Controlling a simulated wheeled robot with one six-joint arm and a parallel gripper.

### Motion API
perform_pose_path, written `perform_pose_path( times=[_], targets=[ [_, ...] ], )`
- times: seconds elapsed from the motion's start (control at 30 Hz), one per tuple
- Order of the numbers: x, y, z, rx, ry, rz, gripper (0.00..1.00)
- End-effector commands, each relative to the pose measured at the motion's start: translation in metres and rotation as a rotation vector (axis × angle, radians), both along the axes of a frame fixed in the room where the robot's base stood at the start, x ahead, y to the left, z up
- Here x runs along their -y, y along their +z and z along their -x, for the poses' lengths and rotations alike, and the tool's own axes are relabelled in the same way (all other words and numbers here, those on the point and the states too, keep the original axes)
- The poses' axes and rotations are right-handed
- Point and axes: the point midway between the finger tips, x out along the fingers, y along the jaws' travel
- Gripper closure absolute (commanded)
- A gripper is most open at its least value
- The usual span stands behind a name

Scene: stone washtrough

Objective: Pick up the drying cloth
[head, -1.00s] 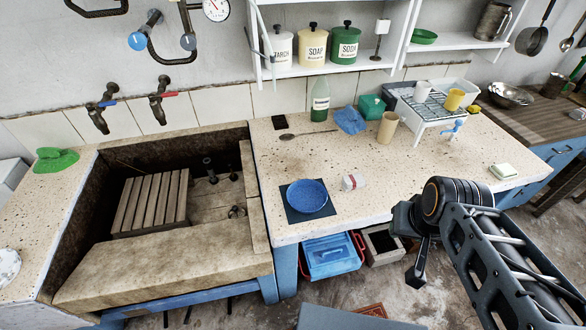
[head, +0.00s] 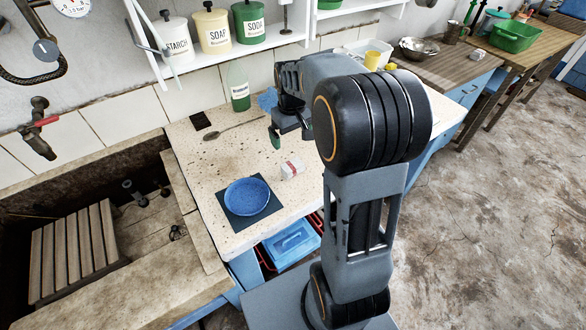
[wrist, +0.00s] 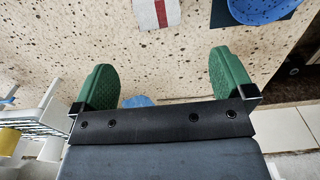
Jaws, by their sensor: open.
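In the wrist view a small blue patch, which looks like the cloth's edge (wrist: 138,101), shows between the fingers, close to the gripper body; the rest is hidden. My gripper (head: 291,136) is above the counter, on the near side of the cloth. Its green-padded fingers (wrist: 160,62) are wide apart with nothing held between them.
A green bottle (head: 239,88) stands by the wall. Shelves with canisters (head: 212,30) overhang. A sunken trough (head: 150,230) is left.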

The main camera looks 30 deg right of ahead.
Motion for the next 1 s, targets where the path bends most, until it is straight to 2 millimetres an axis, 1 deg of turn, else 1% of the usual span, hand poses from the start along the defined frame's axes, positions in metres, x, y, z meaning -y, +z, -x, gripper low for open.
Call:
perform_pose_path(
  times=[0.1,0.3,0.4,0.5,0.77,1.0],
  targets=[
    [0.006,-0.021,-0.005,-0.014,0.000,-0.003,0.00],
    [0.008,-0.057,-0.005,-0.016,-0.001,-0.003,0.00],
    [0.008,-0.071,-0.005,-0.015,-0.002,-0.003,0.00],
    [0.008,-0.082,-0.004,-0.015,-0.003,-0.003,0.00],
    [0.008,-0.096,-0.004,-0.014,-0.003,-0.003,0.00],
    [0.006,-0.129,-0.004,-0.016,-0.003,-0.003,0.00]
  ],
)
